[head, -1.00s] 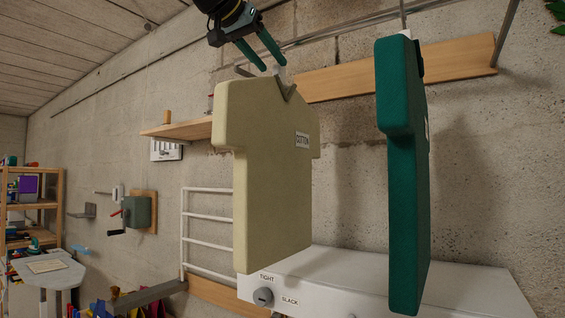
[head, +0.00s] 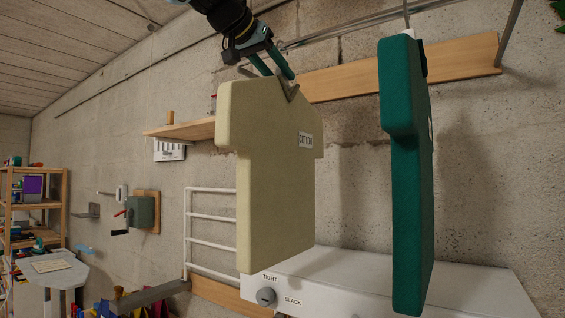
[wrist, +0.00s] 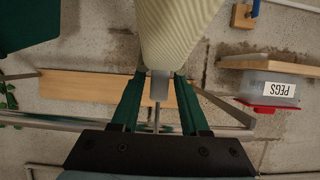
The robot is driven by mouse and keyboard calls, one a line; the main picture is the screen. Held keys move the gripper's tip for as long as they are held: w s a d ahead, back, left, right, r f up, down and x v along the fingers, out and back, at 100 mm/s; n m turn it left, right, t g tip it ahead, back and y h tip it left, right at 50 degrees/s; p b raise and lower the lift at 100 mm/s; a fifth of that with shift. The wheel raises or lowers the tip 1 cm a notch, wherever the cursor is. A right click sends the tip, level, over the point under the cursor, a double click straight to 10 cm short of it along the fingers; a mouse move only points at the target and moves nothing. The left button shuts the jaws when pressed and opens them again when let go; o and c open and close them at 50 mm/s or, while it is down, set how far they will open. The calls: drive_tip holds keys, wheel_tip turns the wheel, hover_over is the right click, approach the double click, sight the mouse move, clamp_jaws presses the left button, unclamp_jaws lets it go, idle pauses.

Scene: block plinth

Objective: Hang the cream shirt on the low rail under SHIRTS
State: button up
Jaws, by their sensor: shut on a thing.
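The cream shirt (head: 272,185) is a thick T-shaped piece with a small white label and a V neck, upright in the middle of the head view. My gripper (head: 281,78) is at its neck, with the fingers shut on its small grey top tab. The wrist view shows the tab (wrist: 160,86) between my green fingertips, with the cream shirt (wrist: 178,30) beyond. A metal rail (head: 345,25) runs behind my gripper. I cannot tell whether the shirt's hook bears on a rail. The SHIRTS sign is not readable in view.
A green shirt (head: 405,170) hangs close to the right. A white box (head: 375,280) with a TIGHT/SLACK knob (head: 266,296) stands below. A wooden board (head: 400,72) and a shelf (head: 180,131) are on the wall. A PEGS box (wrist: 270,88) shows in the wrist view.

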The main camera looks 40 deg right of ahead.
clamp_jaws()
drive_tip(key=shift+r, duration=0.15)
drive_tip(key=shift+a+r, duration=0.2)
drive_tip(key=shift+r, duration=0.3)
drive_tip(key=shift+s, duration=0.1)
drive_tip(key=shift+a+r, duration=0.35)
drive_tip(key=shift+r, duration=0.4)
drive_tip(key=shift+s+a, duration=0.1)
drive_tip(key=shift+s+a+b, duration=0.25)
drive_tip(key=shift+a+b, duration=0.25)
drive_tip(key=shift+a, duration=0.45)
drive_tip(key=shift+s+a+b, duration=0.25)
drive_tip(key=shift+a+b, duration=0.25)
drive_tip(key=shift+a, duration=0.45)
drive_tip(key=shift+s+a+b, duration=0.25)
drive_tip(key=shift+a+b, duration=0.25)
drive_tip(key=shift+a, duration=0.45)
